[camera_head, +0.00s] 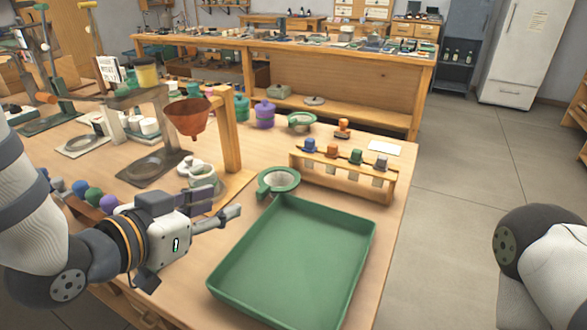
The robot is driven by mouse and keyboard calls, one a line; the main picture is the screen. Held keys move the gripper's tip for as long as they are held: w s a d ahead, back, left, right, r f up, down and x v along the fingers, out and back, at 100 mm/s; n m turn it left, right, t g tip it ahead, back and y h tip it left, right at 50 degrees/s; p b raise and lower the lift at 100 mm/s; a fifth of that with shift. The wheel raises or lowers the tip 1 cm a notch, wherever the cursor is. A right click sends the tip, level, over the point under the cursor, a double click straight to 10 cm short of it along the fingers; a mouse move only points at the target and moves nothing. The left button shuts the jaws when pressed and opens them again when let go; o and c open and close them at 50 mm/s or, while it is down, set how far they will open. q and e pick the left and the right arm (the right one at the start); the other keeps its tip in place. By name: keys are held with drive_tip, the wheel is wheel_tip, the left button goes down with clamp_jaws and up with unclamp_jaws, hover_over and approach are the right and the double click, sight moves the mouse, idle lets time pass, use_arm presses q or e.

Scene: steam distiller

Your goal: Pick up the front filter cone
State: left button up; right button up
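A green ring-shaped piece with a pale inside and a side handle, which looks like the front filter cone (278,181), stands on the table just behind the green tray. A similar green piece (301,120) stands farther back. An orange-brown funnel (188,118) hangs in a wooden stand to the left. My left gripper (232,213) points right above the table, left of the tray and in front of the front green piece, apart from it. Its fingers overlap, so its opening is unclear; I see nothing held. My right gripper is out of view.
The empty green tray (292,262) fills the table's front right. A wooden rack (343,174) with several coloured stoppers stands behind it. A small pale cup (203,180) is by the wooden stand. Open floor lies to the right.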

sight(260, 190)
use_arm(q)
drive_tip(key=x, duration=0.4)
drive_tip(key=b+x, duration=0.1)
drive_tip(key=x, duration=0.3)
drive_tip(key=b+x, duration=0.1)
drive_tip(key=x, duration=0.3)
drive_tip(key=shift+d+r, duration=0.1)
drive_tip(key=shift+d, duration=0.2)
drive_tip(key=shift+r, duration=0.1)
clamp_jaws()
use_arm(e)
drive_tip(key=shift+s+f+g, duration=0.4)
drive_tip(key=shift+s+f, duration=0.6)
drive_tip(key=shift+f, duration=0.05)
